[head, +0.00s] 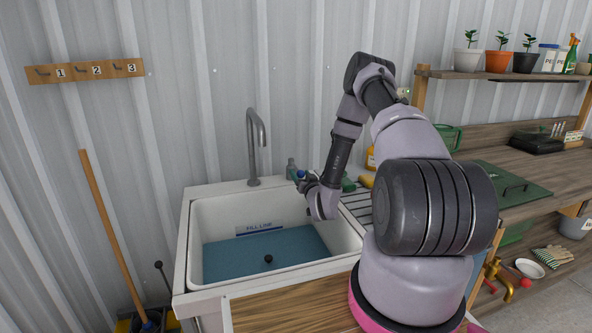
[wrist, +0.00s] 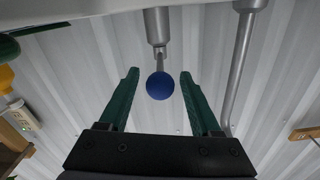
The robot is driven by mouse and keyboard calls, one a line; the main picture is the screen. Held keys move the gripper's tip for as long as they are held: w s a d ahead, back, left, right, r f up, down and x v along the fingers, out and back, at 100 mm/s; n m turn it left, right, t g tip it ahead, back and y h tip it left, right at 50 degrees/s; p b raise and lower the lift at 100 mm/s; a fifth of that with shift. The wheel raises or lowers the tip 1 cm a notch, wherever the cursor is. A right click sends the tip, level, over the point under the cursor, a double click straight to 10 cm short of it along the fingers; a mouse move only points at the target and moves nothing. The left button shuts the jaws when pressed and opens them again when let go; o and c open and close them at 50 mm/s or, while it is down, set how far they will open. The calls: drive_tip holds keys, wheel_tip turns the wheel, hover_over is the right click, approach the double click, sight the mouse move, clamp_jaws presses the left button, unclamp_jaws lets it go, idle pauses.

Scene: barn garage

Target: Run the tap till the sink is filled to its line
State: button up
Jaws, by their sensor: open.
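The white sink (head: 183,270) has a blue-teal surface (head: 225,258) low in its basin, which looks like water. The "FILL LINE" label (head: 262,229) on the back wall shows just above it. The grey tap body (wrist: 157,25) is beyond. In the head view my wrist partly hides the tap lever.
A ribbed draining area (head: 357,203) is right of the basin, partly behind my arm. A workbench and plant shelf (head: 480,74) stand at the right. A wooden-handled tool (head: 112,235) leans at the left.

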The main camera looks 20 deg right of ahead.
sight(296, 167)
drive_tip(key=w, duration=0.5)
drive_tip(key=shift+w, duration=0.4)
clamp_jaws()
idle(1.0)
